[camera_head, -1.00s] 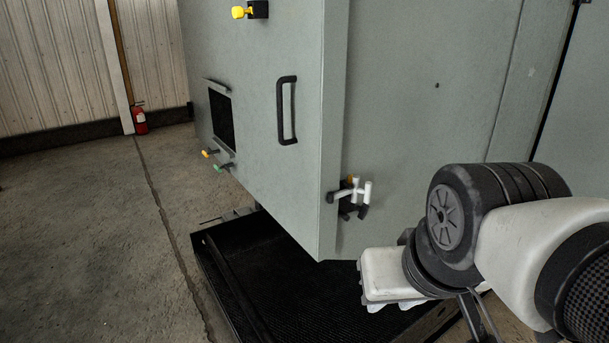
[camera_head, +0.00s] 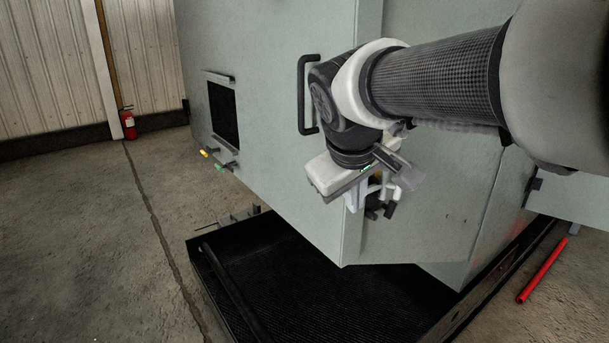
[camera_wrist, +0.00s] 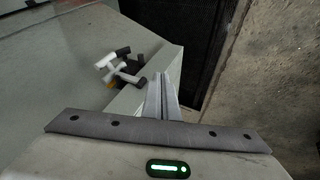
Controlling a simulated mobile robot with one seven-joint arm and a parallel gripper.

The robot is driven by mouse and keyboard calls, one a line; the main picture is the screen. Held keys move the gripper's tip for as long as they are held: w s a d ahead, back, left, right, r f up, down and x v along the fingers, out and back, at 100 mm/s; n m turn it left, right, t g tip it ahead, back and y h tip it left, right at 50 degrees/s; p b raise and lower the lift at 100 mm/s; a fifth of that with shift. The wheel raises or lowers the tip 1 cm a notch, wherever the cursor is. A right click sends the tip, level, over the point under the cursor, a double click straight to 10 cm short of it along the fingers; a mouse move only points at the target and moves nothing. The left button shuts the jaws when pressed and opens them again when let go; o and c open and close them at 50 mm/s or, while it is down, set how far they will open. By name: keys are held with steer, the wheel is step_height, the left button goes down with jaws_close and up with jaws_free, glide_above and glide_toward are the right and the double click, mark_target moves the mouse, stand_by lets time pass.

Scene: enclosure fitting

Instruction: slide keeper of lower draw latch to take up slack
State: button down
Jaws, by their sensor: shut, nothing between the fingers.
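The lower draw latch (camera_head: 374,208) sits low on the cabinet's vertical corner, partly hidden behind my gripper (camera_head: 352,204) in the head view. In the wrist view the latch (camera_wrist: 120,68) shows pale bars, dark ends and a bit of orange, left of my gripper (camera_wrist: 162,85). I cannot clearly tell its keeper from its other parts. My gripper's fingers are together and empty. They point toward the cabinet corner beside the latch, and I cannot tell whether they touch anything.
The grey-green cabinet (camera_head: 270,150) has a dark handle (camera_head: 305,95) on its front. A black ribbed tray (camera_head: 290,280) lies beneath it. A red bar (camera_head: 543,268) lies on the floor at right. A fire extinguisher (camera_head: 129,123) stands by the far wall; open floor lies left.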

mark_target(369, 212)
steer(key=x, duration=0.7)
steer(key=shift+d+f, duration=0.15)
steer(key=shift+f, duration=0.2)
steer(key=shift+w+d+f, duration=0.2)
steer(key=shift+w+d, duration=0.6)
steer(key=shift+d, duration=0.15)
steer(key=shift+w+d+f, duration=0.2)
steer(key=shift+w+d, duration=0.25)
steer(key=shift+d, duration=0.2)
